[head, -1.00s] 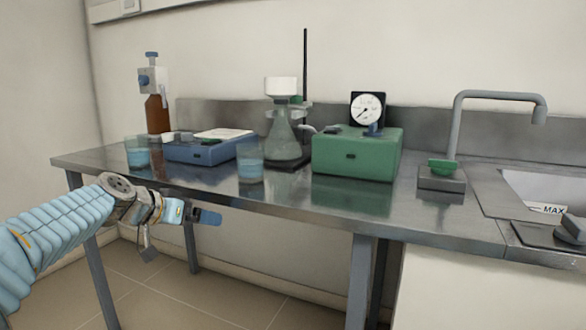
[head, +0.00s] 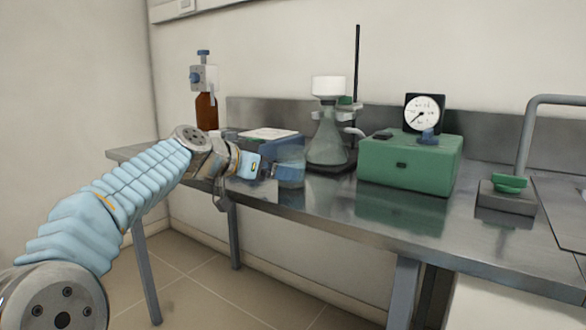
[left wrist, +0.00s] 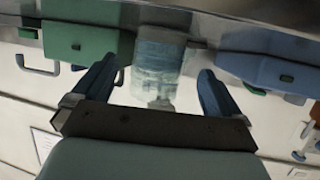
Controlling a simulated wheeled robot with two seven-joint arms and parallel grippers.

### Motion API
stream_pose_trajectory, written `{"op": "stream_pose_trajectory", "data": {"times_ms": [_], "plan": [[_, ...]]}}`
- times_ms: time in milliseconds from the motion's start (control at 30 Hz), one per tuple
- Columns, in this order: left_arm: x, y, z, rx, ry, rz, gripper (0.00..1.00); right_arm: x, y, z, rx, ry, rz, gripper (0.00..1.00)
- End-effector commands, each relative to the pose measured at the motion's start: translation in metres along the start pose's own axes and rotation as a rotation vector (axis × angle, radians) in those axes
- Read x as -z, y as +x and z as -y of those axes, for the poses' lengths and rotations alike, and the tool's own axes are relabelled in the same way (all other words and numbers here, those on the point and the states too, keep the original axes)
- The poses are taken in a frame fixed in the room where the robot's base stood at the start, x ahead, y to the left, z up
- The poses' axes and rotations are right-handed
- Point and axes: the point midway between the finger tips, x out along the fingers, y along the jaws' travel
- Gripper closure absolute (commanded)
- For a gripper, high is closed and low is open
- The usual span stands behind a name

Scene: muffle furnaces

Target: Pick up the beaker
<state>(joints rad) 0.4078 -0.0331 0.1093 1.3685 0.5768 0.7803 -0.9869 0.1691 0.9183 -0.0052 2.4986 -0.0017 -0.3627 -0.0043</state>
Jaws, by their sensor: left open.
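A clear glass beaker with bluish liquid (head: 291,168) stands upright near the front edge of the steel bench, in front of the blue box. My left gripper (head: 268,168) reaches in from the left at bench height, its tips close beside the beaker. In the left wrist view the open gripper (left wrist: 158,68) has a finger on each side of the beaker (left wrist: 160,50), with gaps visible. I cannot tell how far the beaker sits between the fingers. The second beaker is hidden behind my left arm. My right gripper is out of view.
A blue box (head: 270,142) stands behind the beaker. A flask (head: 327,140) and a green box with gauge (head: 408,165) stand to its right. A brown bottle (head: 206,110) is at the back left. The front strip of bench (head: 330,205) is clear.

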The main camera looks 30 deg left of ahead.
Motion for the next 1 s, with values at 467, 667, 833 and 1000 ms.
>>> {"op": "stream_pose_trajectory", "data": {"times_ms": [467, 667, 833, 1000], "plan": [[0.003, 0.059, 0.0, -0.002, -0.001, 0.002, 0.0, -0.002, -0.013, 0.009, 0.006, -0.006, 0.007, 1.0], [0.002, 0.065, 0.0, 0.0, 0.0, 0.0, 0.0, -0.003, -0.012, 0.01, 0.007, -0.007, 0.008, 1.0], [0.002, 0.064, 0.0, 0.0, 0.0, 0.0, 0.12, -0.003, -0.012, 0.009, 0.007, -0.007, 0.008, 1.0], [0.002, 0.064, 0.0, 0.0, 0.0, 0.0, 0.38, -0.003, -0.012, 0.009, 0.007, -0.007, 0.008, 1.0]]}}
